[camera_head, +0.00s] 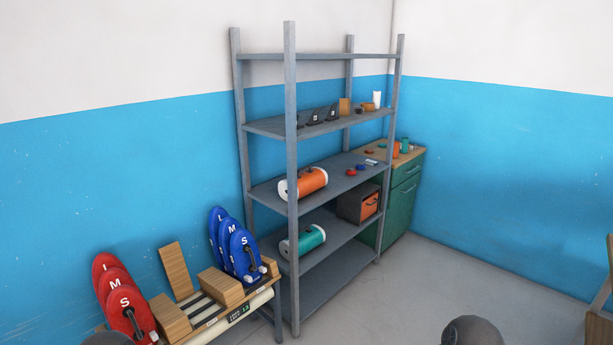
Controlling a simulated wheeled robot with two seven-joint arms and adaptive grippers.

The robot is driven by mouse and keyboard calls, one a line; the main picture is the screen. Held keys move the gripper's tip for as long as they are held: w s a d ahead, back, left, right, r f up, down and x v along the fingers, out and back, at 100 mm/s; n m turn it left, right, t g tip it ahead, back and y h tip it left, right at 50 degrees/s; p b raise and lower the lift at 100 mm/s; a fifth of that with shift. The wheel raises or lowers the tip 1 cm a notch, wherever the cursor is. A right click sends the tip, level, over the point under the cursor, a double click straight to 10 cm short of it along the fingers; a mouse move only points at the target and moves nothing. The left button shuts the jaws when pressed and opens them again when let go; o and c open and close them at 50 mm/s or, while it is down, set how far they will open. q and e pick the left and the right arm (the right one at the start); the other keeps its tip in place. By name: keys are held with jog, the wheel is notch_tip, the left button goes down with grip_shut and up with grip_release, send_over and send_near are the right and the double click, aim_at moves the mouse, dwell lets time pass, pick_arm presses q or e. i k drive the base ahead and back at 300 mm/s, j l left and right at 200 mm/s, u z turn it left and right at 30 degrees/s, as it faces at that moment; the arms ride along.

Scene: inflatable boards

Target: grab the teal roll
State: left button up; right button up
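The teal roll (308,239) lies on its side on a lower board of the grey metal shelf unit (290,150). A white part shows at its left end, and the front left post of the unit crosses in front of it. An orange roll (310,181) of similar form lies on the board above, partly behind the same post. Neither of my grippers is in view. Only rounded dark grey parts, which look like mine, show at the bottom edge.
Red boards (124,300) and blue boards (243,250) stand in a low wooden rack (215,325) at the front left. A grey box with an orange front (369,206) sits right of the teal roll. A green cabinet (402,205) stands behind.

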aim_at(309, 236)
jog(key=i+l+z, duration=0.15)
jog(key=i+z, duration=0.3)
jog(key=i, duration=0.3)
jog(key=i+l+u, duration=0.15)
jog(key=i+u, duration=0.2)
jog(key=i+l+u, duration=0.5)
jog(key=u, duration=0.15)
jog(key=i+l+u, duration=0.2)
jog(key=l+u, duration=0.15)
jog(key=i+l+u, duration=0.15)
jog(key=l+u, duration=0.15)
jog(key=l, duration=0.15)
jog(key=i+l+u, duration=0.1)
jog(key=l+u, duration=0.6)
jog(key=l, duration=0.2)
